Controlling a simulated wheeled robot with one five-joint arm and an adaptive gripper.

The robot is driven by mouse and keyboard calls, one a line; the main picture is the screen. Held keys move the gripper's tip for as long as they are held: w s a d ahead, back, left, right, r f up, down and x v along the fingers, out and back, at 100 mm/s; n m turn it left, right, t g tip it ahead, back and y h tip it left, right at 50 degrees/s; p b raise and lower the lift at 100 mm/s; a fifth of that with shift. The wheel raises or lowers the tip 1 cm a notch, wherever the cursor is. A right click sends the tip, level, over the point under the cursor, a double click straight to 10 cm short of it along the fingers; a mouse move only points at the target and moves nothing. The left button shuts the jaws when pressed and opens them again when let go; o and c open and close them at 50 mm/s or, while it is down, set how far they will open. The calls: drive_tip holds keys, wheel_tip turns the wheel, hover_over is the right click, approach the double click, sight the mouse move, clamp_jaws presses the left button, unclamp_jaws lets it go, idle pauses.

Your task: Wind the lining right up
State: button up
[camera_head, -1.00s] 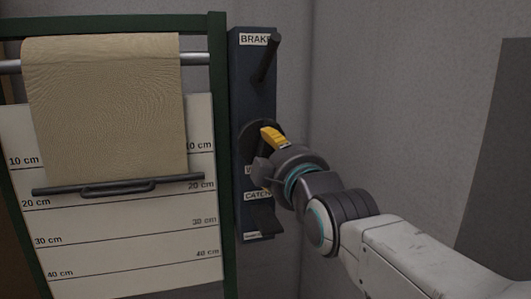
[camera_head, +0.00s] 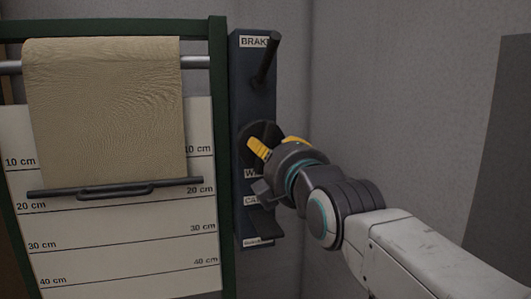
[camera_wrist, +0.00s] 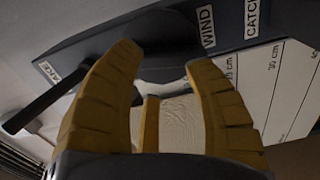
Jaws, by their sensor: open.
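The lining (camera_head: 105,110) is a tan sheet hanging from a metal roller (camera_head: 10,68). Its dark bottom bar with a handle (camera_head: 115,190) hangs just above the 20 cm line of the white scale board (camera_head: 120,235). A dark panel (camera_head: 246,95) to its right carries a BRAKE lever (camera_head: 267,60), a dark round WIND part (camera_head: 262,130) and a CATCH lever (camera_head: 265,223). My gripper (camera_head: 277,144) is open in front of the WIND part, its yellow fingers apart. In the wrist view my gripper (camera_wrist: 163,58) has the dark WIND part (camera_wrist: 165,32) beyond its fingertips; contact is unclear.
A green frame (camera_head: 222,150) surrounds the board and stands beside the panel. A plain grey wall (camera_head: 400,90) lies behind. A darker grey slab (camera_head: 505,150) stands at the far right. The space right of the panel is clear except for my arm.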

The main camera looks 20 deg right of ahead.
drive_tip(key=shift+n+b, duration=1.95)
drive_tip(key=shift+n, duration=6.05)
drive_tip(key=shift+w, duration=0.3)
drive_tip(key=shift+w, duration=0.8)
drive_tip(key=shift+w, duration=0.3)
drive_tip(key=shift+s, duration=0.25)
drive_tip(key=shift+c, duration=0.2)
